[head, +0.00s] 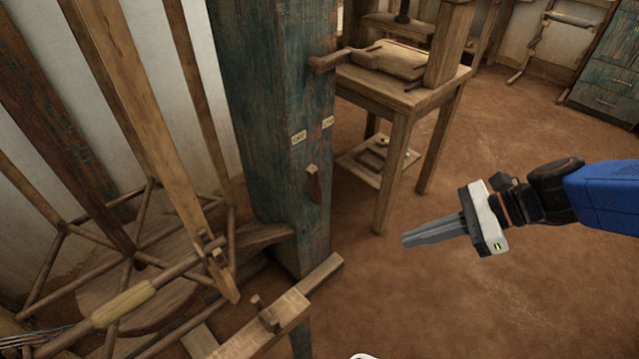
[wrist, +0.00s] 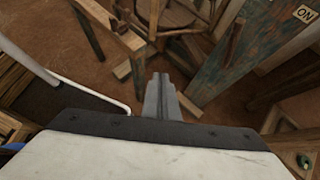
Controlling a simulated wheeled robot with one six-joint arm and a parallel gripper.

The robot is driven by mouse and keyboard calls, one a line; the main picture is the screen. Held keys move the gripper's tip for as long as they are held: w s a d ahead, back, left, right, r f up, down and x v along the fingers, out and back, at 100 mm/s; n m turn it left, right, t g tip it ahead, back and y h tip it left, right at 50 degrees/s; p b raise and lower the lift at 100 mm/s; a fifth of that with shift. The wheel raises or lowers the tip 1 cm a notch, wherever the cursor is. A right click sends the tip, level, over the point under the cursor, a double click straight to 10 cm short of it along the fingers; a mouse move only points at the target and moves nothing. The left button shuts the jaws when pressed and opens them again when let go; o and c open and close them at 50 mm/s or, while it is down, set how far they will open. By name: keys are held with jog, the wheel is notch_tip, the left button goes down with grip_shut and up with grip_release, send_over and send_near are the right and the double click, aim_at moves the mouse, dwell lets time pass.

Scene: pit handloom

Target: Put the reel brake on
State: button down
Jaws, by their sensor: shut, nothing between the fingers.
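My gripper (head: 405,240) is shut and empty, in the air to the right of the blue-green post (head: 285,215). Its closed fingers (wrist: 163,95) also show in the wrist view. The post carries an OFF label (head: 298,138) on the left and an ON label (head: 327,122) on the right. Below them a short wooden lever (head: 313,183) sticks out of the post, apart from my gripper. It seems to show in the wrist view (wrist: 233,42), against the post. The wooden reel (head: 130,265) stands left of the post. A curved wooden piece (head: 262,236) lies between post and reel; I cannot tell whether it touches the reel.
A longer wooden handle (head: 343,60) sits higher on the post. A wooden table (head: 402,98) stands behind to the right. A wooden beam with a peg (head: 265,325) is at the front.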

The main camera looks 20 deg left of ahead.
aim_at(318, 183)
jog(key=w+a+f+m+y, duration=0.2)
jog(key=w+a+m+y, duration=0.1)
jog(key=a+m, duration=0.5)
jog(key=w+a+f+m+y, duration=0.2)
jog(key=w+a+m, duration=0.3)
jog(key=a+m, duration=0.3)
jog(key=shift+a+f+t+y, duration=0.4)
jog(key=shift+a+f, duration=0.2)
jog(key=shift+f, duration=0.1)
jog(key=shift+w+a+f, duration=0.1)
jog(key=shift+w+a, duration=0.3)
jog(key=shift+a, duration=1.1)
jog(key=shift+w+a, duration=0.45)
jog(key=shift+a, duration=1.1)
jog(key=shift+w+a+f, duration=0.1)
jog(key=shift+w+a, duration=0.3)
jog(key=shift+a, duration=1.1)
jog(key=shift+w+m, duration=0.1)
jog(key=shift+m, duration=0.2)
